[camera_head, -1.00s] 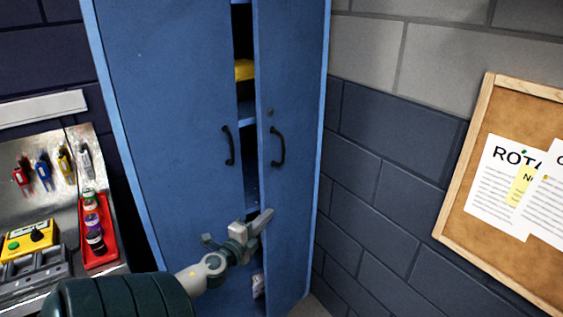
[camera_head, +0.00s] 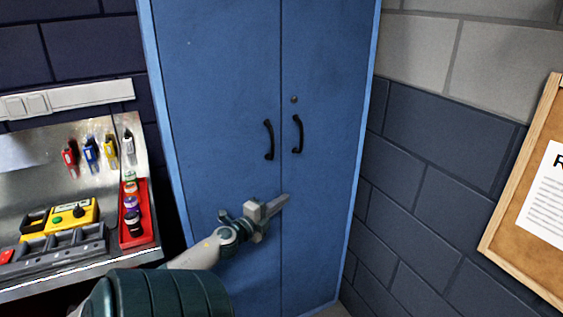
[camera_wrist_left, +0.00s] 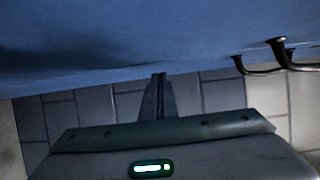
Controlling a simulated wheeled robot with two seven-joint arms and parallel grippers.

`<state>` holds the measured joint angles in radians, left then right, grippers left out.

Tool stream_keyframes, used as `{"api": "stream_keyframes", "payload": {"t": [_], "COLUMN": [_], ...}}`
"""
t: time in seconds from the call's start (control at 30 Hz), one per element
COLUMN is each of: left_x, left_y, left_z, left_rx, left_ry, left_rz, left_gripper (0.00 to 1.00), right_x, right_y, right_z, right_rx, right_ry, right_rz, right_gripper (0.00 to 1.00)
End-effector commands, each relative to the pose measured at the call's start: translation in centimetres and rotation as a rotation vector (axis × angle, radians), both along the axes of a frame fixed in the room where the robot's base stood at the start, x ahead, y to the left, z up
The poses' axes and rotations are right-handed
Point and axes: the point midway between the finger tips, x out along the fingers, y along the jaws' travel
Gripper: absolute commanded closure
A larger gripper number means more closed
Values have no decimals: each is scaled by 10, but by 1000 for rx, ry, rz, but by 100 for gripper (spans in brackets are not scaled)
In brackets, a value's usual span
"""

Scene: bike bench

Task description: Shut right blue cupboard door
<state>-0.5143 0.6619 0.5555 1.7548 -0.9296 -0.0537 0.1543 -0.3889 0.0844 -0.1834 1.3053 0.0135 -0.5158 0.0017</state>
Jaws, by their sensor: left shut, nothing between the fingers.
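The right blue cupboard door (camera_head: 325,150) stands flush with the left blue door (camera_head: 220,110) in the head view, with only a thin seam between them. Each door has a black handle near the seam, the right one (camera_head: 298,134) and the left one (camera_head: 269,140). My left gripper (camera_head: 284,201) is shut and empty, in front of the doors near the seam, below the handles. I cannot tell whether it touches the door. In the left wrist view the blue door surface (camera_wrist_left: 120,40) fills the top, with both handles at the right. My right gripper is not in view.
A metal bench with a red tray (camera_head: 133,222) of small bottles, a yellow box (camera_head: 72,214) and hanging tools stands left of the cupboard. A brick wall (camera_head: 430,150) and a cork board (camera_head: 530,220) are at the right.

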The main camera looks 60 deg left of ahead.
Motion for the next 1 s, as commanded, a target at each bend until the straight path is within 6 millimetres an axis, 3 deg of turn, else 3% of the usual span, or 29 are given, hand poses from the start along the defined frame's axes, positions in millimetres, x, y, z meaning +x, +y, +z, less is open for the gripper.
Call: {"api": "stream_keyframes", "payload": {"t": [0.23, 0.43, 1.0], "left_x": [-5, -23, -127], "left_y": [-2, -9, -46], "left_z": [-1, -2, -3], "left_rx": [-1, -3, -2], "left_ry": [0, 1, 2], "left_rz": [1, 1, 2], "left_gripper": [100, 100, 100], "right_x": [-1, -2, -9], "right_y": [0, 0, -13], "right_z": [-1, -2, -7], "right_rx": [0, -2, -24], "right_ry": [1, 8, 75], "right_rz": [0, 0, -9], "right_gripper": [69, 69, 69]}}
